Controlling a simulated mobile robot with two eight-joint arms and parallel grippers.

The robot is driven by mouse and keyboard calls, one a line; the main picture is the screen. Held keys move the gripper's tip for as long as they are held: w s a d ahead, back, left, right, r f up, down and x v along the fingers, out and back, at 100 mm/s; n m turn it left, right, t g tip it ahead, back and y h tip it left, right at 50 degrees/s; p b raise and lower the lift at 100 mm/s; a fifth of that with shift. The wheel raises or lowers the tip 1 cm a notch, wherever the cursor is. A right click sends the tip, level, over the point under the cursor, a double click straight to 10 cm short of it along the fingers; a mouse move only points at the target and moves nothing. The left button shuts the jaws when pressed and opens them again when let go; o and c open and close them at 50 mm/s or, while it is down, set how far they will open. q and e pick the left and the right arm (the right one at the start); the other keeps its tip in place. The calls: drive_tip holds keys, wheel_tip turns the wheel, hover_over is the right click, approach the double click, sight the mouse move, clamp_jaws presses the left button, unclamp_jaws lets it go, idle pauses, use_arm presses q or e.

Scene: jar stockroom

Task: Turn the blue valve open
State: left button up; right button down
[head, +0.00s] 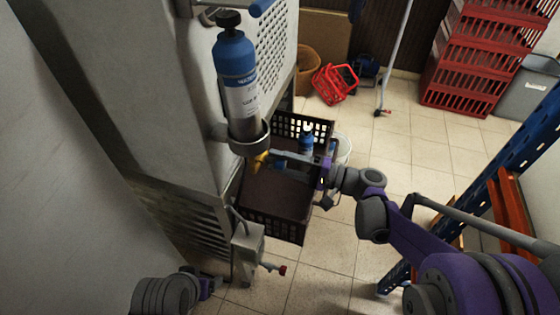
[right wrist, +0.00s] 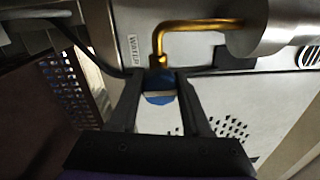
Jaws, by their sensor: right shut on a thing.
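The blue valve (right wrist: 160,86) shows in the right wrist view below a bent brass pipe (right wrist: 185,27), beside a label reading WATER. My right gripper (right wrist: 158,92) is shut on it, one dark finger on each side. In the head view my right gripper (head: 278,158) reaches in from the right to the machine's side, just under the grey and blue bottle's holder. The valve itself is hidden there; a bit of yellow pipe (head: 260,160) shows at the fingertips. My left arm shows low in the head view; its jaws cannot be made out.
A grey and blue bottle (head: 238,85) stands in a ring holder on the machine (head: 175,100). Below my right gripper is a dark crate (head: 275,224) with a blue bottle (head: 306,140). A blue rack post (head: 510,160) stands right.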

drive_tip(key=shift+c, duration=1.8)
unclamp_jaws()
drive_tip(key=v, duration=1.1)
drive_tip(key=shift+a, duration=0.1)
drive_tip(key=s+d+r+p, duration=0.3)
drive_tip(key=d+r+p, duration=0.2)
drive_tip(key=d+r, duration=0.2)
drive_tip(key=d, duration=0.2)
drive_tip(key=shift+d, duration=0.25)
drive_tip(key=shift+s+a, duration=0.1)
